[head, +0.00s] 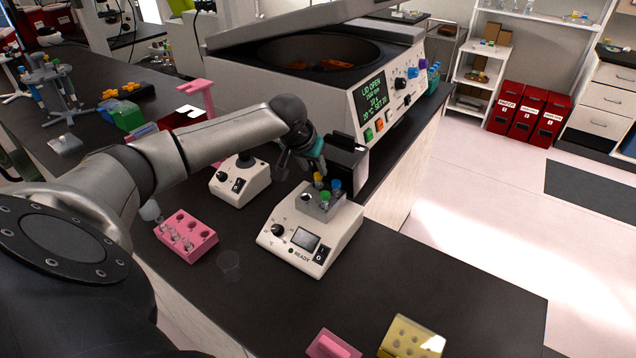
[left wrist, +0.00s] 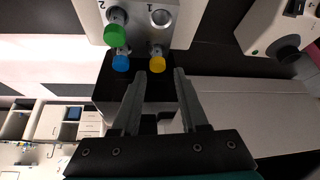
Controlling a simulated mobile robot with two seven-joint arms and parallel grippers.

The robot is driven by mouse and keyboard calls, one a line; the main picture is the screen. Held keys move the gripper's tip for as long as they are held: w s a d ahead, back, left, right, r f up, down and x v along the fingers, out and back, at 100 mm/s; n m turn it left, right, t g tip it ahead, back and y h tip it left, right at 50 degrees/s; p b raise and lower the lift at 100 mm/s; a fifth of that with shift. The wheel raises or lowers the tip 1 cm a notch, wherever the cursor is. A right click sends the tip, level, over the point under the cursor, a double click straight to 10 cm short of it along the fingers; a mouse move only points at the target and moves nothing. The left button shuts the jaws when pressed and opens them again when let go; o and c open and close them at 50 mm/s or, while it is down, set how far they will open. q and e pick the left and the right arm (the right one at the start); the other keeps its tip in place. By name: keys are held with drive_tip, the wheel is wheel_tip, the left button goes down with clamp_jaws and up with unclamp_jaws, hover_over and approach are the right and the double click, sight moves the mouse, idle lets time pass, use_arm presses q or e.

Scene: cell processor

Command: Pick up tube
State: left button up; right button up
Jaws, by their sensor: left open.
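Three capped tubes stand in the grey block (head: 318,210) of a white heater-like device (head: 276,228). They have a yellow cap (head: 319,180), a blue cap (head: 336,184) and a green cap (head: 325,197). My left gripper (head: 301,169) hangs beside and above the block at its back. In the left wrist view the open fingers (left wrist: 159,74) point toward the yellow cap (left wrist: 157,64), which shows between and just beyond the fingertips. The blue cap (left wrist: 121,64) and green cap (left wrist: 115,36) lie to its left. One hole (left wrist: 160,17) is empty. The right gripper is out of view.
A pink rack (head: 190,240) with small tubes and a second white device (head: 240,181) stand to the left. A black box (head: 346,160) is close behind the block. A large open-lid centrifuge (head: 340,85) stands behind. Pink and yellow racks (head: 412,338) lie at the front.

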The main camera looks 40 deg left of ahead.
sight(318, 174)
use_arm(q)
drive_tip(key=shift+x, duration=2.5)
drive_tip(key=shift+d, duration=0.15)
clamp_jaws()
